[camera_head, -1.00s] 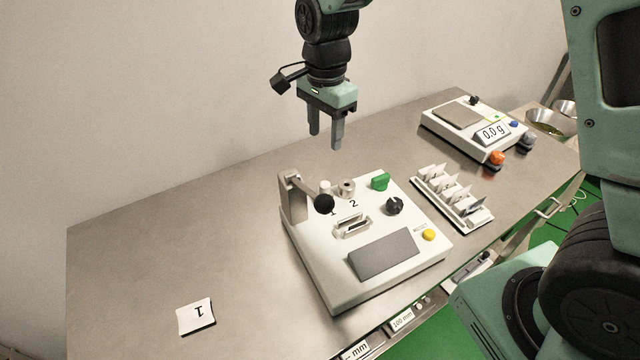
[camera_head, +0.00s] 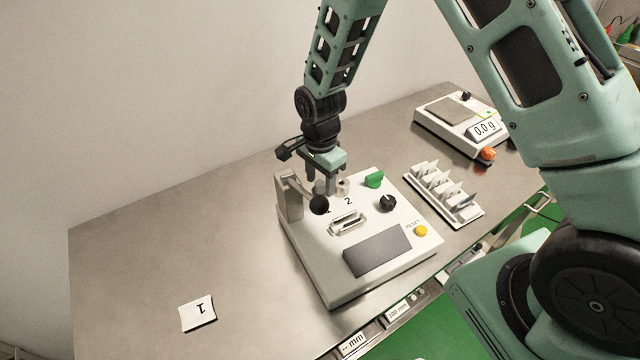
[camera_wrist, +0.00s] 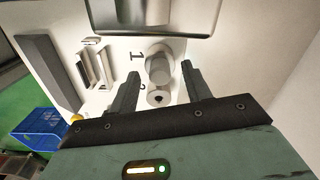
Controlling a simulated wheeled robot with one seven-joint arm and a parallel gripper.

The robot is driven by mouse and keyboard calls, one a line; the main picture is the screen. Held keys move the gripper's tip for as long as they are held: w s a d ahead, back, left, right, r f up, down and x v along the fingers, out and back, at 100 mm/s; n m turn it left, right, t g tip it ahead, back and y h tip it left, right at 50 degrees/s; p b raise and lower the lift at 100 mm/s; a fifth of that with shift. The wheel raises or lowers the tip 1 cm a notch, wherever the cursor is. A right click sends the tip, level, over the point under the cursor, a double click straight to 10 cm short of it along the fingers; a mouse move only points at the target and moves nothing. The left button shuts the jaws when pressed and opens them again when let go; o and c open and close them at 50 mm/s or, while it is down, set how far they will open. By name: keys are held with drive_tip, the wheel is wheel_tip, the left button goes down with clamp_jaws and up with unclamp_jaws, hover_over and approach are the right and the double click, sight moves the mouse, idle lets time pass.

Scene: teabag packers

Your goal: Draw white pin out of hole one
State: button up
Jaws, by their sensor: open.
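The white pin (camera_wrist: 160,66) stands in the machine's top beside the printed 1, seen from above in the wrist view. In the head view it is mostly hidden by the fingers and the lever knob. My gripper (camera_wrist: 160,72) is open, pointing down, with one finger on each side of the pin and visible gaps between. It also shows low over the machine in the head view (camera_head: 323,188). The metal bush of hole two (camera_head: 343,186) is right next to the pin; it also shows in the wrist view (camera_wrist: 158,97), nearer the gripper's body.
A lever with a black ball knob (camera_head: 319,204) stands close to the fingers, on a metal post (camera_head: 289,197). The green knob (camera_head: 374,179) and black knob (camera_head: 388,203) are to the right. A teabag rack (camera_head: 446,196) and scale (camera_head: 456,125) stand farther right. The left table is clear except a card (camera_head: 198,312).

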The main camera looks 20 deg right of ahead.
sight(320, 182)
drive_tip(key=shift+f, duration=0.25)
clamp_jaws()
wheel_tip(320, 182, up, 10)
drive_tip(key=b, duration=0.1)
idle(0.5)
